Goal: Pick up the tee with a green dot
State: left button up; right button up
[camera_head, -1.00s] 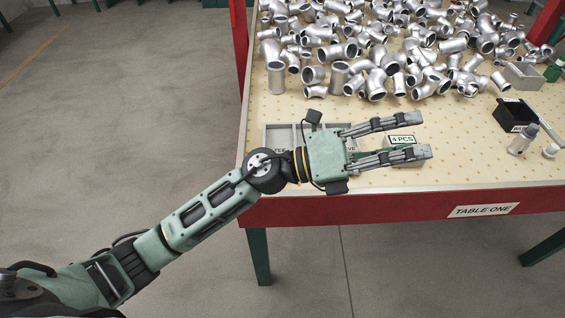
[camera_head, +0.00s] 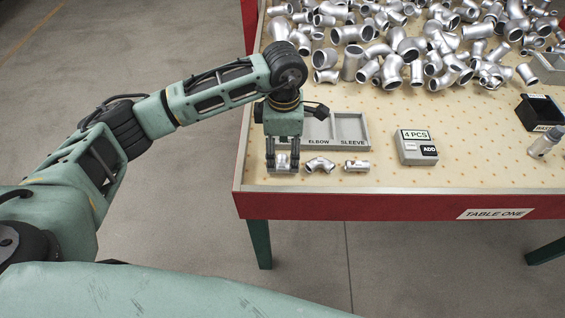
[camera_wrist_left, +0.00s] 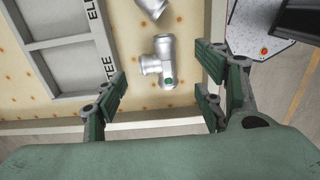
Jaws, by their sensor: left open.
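The tee (camera_wrist_left: 160,57) is a silvery T-shaped pipe fitting with a green dot (camera_wrist_left: 168,82) on it. It lies on the table in front of the tray's left end, and in the head view part of it (camera_head: 283,161) shows between my left fingers. My left gripper (camera_head: 282,167) points down over it, open. In the left wrist view the fingers of my left gripper (camera_wrist_left: 162,90) stand apart on either side of the tee, without visible contact. My right gripper is not in view.
A grey tray (camera_head: 364,129) labelled ELBOW and SLEEVE stands behind the fittings. An elbow (camera_head: 320,164) and a sleeve-like fitting (camera_head: 357,166) lie right of the tee. A counter box (camera_head: 416,147) reads 4 PCS. Many fittings crowd the back. A black bin (camera_head: 541,111) stands right.

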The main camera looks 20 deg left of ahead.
aim_at(282, 161)
pick_arm(q)
jog(key=shift+w+a+f+p, duration=0.15)
jog(key=shift+f+p, duration=0.35)
jog(key=shift+f, duration=1.8)
jog(key=c, duration=1.5)
jog(key=shift+r, duration=0.1)
